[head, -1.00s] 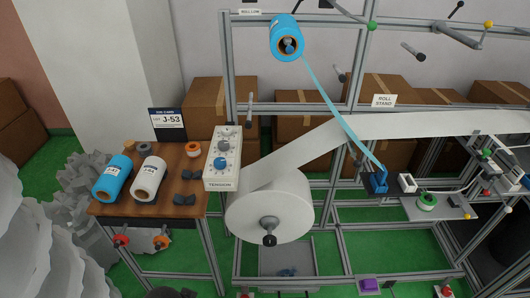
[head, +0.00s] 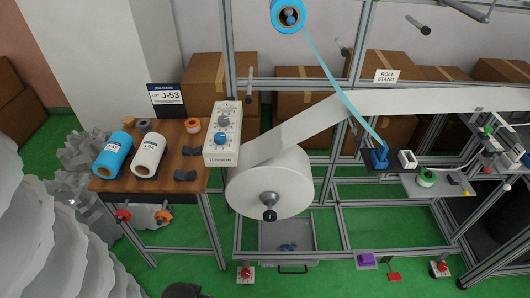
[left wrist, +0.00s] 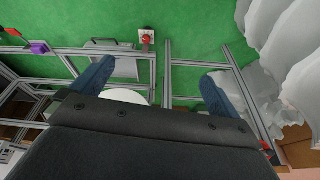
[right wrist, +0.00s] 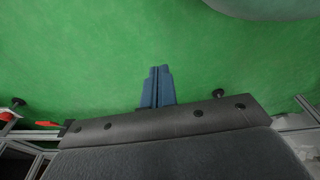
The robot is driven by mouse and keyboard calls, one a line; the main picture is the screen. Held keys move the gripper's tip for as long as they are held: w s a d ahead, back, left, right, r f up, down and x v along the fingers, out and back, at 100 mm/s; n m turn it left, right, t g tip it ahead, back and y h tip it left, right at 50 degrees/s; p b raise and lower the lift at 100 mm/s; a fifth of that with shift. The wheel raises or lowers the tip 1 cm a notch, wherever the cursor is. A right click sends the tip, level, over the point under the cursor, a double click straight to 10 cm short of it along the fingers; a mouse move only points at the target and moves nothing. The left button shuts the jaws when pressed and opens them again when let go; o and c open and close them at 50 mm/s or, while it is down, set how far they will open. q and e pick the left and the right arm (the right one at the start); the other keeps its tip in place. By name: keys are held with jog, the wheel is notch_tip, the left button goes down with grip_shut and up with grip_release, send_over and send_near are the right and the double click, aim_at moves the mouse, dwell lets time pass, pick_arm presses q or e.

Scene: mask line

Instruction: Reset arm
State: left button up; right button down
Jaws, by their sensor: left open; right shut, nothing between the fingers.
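My left gripper (left wrist: 156,80) shows in the left wrist view with its two blue fingers wide apart and nothing between them. The green floor and parts of the metal frame lie beyond it. My right gripper (right wrist: 159,82) shows in the right wrist view with its blue fingers together and nothing held. Only green floor lies directly beyond its tips. Neither gripper can be made out in the head view.
A wooden table (head: 190,160) holds a blue roll (head: 112,155), a white roll (head: 144,156) and small parts. A metal roll stand (head: 335,225) carries a large white web roll (head: 270,190). A tension panel (head: 222,135) stands between them. Grey-white bulky shapes (head: 30,220) stand at left.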

pick_arm(q)
jog(key=s+f, duration=0.3)
jog(key=f, duration=0.9)
jog(key=s+f+g+b, duration=0.1)
jog(key=s+f, duration=0.1)
jog(key=f, duration=1.1)
jog(key=s+d+f, duration=0.1)
jog(key=s+f, duration=0.2)
jog(key=f, duration=0.9)
jog(key=shift+s+f+b, duration=0.3)
jog(key=shift+f, duration=0.1)
pick_arm(e)
jog(key=r, duration=0.2)
jog(key=w+a+r, duration=0.1)
jog(key=shift+r, duration=0.15)
jog(key=shift+s+a, duration=0.1)
jog(key=shift+s, duration=0.15)
